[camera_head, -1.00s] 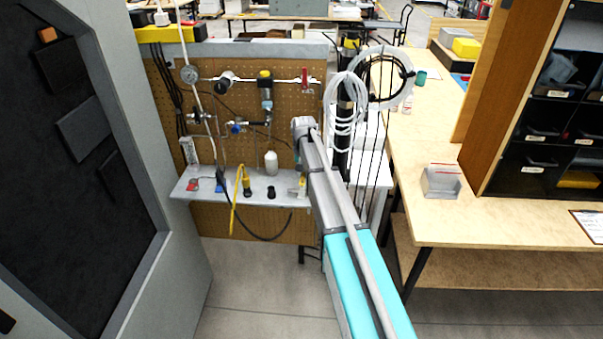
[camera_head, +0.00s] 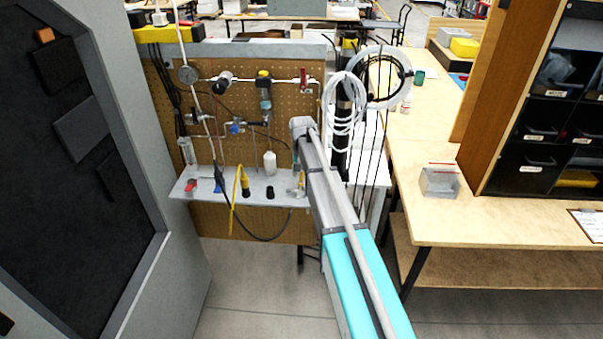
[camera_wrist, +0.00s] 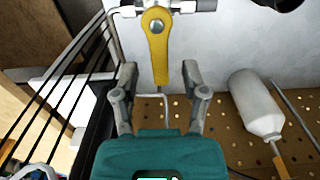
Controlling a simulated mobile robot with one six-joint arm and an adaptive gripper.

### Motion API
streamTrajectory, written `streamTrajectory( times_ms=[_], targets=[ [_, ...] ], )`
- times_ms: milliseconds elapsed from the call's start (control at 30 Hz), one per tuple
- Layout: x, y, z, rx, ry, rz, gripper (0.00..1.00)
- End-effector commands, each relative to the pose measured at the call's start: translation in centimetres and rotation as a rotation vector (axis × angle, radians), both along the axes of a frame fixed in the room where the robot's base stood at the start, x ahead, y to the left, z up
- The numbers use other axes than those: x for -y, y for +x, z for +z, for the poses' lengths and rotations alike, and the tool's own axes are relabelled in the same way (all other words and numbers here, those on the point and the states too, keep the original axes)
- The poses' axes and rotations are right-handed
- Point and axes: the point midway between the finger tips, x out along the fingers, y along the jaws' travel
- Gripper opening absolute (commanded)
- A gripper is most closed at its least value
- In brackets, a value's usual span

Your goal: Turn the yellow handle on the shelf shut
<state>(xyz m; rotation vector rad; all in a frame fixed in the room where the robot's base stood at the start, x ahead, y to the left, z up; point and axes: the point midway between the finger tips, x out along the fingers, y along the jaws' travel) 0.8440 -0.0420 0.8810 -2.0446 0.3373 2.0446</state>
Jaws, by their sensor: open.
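The yellow handle (camera_wrist: 157,45) is a flat lever on a metal valve (camera_wrist: 158,6) at the top of the wrist view. It points down the picture toward my gripper. My gripper (camera_wrist: 160,76) is open, with one grey finger on each side of the handle's free end in the picture. I cannot tell whether a finger touches it. In the head view the yellow handle (camera_head: 301,180) shows small at the right end of the grey shelf (camera_head: 222,197), beside my arm. My gripper is hidden there.
A white bottle (camera_wrist: 256,104) is right of my gripper in the wrist view, in front of the pegboard (camera_wrist: 235,152). Black rods or cables (camera_wrist: 62,75) run along the left. In the head view, a yellow-and-black fitting (camera_head: 245,182) and a black cap (camera_head: 270,192) stand on the shelf.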

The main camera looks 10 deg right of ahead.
Motion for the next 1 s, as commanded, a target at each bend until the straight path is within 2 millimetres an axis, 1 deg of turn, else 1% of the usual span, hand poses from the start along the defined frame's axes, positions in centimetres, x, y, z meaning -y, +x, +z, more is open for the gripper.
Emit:
streamTrajectory(
  times_ms=[167, 367, 1000],
  targets=[
    [-0.1, 0.0, 0.0, 0.0, 0.0, 0.024, 0.57],
    [-0.4, 0.1, 0.0, 0.0, 0.0, 0.102, 0.57],
    [-2.2, 0.1, 0.0, 0.0, 0.001, 0.531, 0.57]
  ],
)
